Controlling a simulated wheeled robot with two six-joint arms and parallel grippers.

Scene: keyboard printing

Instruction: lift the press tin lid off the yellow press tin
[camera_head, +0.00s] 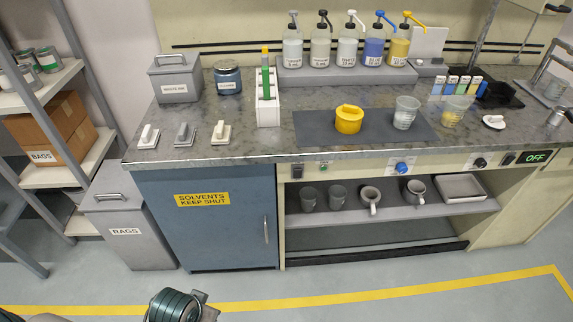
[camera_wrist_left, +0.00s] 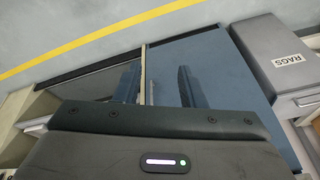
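The yellow press tin (camera_head: 348,123) stands on the dark grey mat in the middle of the bench in the head view. Its yellow press tin lid (camera_head: 347,108) sits on top. My left gripper shows in the left wrist view (camera_wrist_left: 158,76), with two fingers apart and nothing between them. It is in front of the blue cabinet, well away from the tin. Part of my left arm (camera_head: 178,306) shows at the bottom of the head view. My right gripper is not in view.
A clear cup (camera_head: 405,113) stands right of the tin on the mat (camera_head: 313,120). A green-and-white holder (camera_head: 267,98) stands left of it. Pump bottles (camera_head: 348,45) line the back. The blue solvents cabinet (camera_head: 215,225) and grey rags bin (camera_head: 125,225) stand below. The floor in front is clear.

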